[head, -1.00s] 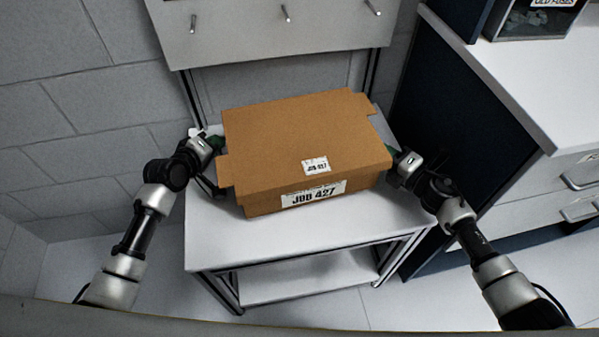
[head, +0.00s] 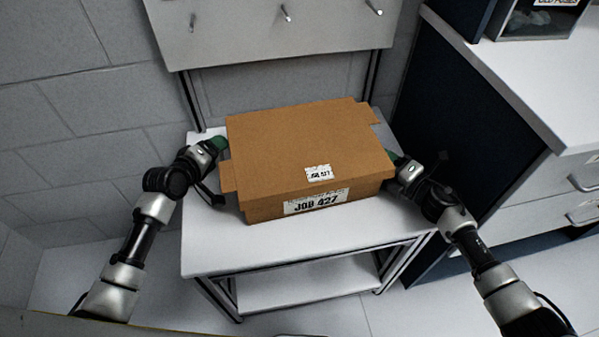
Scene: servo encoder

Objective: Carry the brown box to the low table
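The brown cardboard box (head: 300,150), labelled "JOB 427" on its top and front, is closed, with small flaps sticking out at its sides. It is over the white table top (head: 290,248) of a stand; whether it rests fully on it I cannot tell. My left gripper (head: 218,143) is at the box's left side, its green tip by the box edge. My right gripper (head: 396,160) is at the box's right side, its tip partly hidden by the box. Whether either grips a flap or only touches the side is not clear.
A back panel with pegs (head: 285,13) rises behind the box. A dark blue cabinet with a white worktop (head: 510,75) and drawers stands close on the right. The stand has a lower shelf (head: 300,283). A grey block wall is on the left.

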